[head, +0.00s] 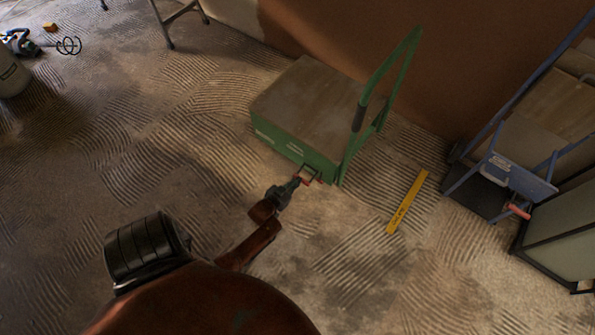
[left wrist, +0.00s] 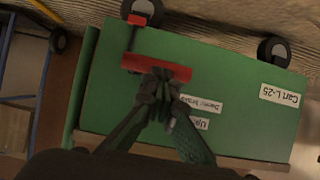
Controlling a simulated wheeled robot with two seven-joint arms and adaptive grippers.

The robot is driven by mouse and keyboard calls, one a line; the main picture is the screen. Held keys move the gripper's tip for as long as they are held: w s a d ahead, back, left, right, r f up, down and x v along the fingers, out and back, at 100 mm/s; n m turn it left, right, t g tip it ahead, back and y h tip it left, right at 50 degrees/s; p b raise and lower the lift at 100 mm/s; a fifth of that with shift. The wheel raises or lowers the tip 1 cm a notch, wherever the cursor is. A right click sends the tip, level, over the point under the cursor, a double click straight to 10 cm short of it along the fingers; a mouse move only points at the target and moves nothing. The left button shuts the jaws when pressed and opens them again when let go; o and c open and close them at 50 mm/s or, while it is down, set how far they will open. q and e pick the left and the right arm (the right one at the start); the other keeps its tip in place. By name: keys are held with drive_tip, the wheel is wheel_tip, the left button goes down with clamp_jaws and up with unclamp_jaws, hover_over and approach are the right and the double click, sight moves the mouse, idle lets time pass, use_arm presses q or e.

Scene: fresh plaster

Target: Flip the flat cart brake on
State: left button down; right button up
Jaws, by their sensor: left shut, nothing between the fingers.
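The green flat cart (head: 268,140) stands on the floor in the upper middle of the head view, with a brown deck and an upright green push handle (head: 388,70). Its red brake pedal (head: 312,179) sits low at the handle end. In the left wrist view the pedal's red bar (left wrist: 176,68) crosses in front of the green cart side (left wrist: 235,85), near a dark wheel. My left gripper (left wrist: 158,82) is shut and empty, its tips right at the red bar; I cannot tell whether they touch. In the head view, the left gripper (head: 297,182) is beside the cart's lower edge. My right gripper is not in view.
A yellow strip (head: 407,203) lies on the ridged floor right of the cart. A blue-framed cart (head: 515,176) with a red part stands at the right, near a pale box (head: 565,240). A brown wall (head: 440,70) is behind the green cart. Floor to the left is mostly clear.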

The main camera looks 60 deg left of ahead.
use_arm(q)
drive_tip(key=shift+s+d+f, duration=0.1)
drive_tip(key=shift+d+f, duration=0.1)
drive_tip(key=shift+f, duration=0.4)
drive_tip(key=r+v, duration=0.1)
drive_tip(key=v, duration=1.1)
drive_tip(key=shift+a, duration=0.15)
drive_tip(key=shift+r, duration=0.1)
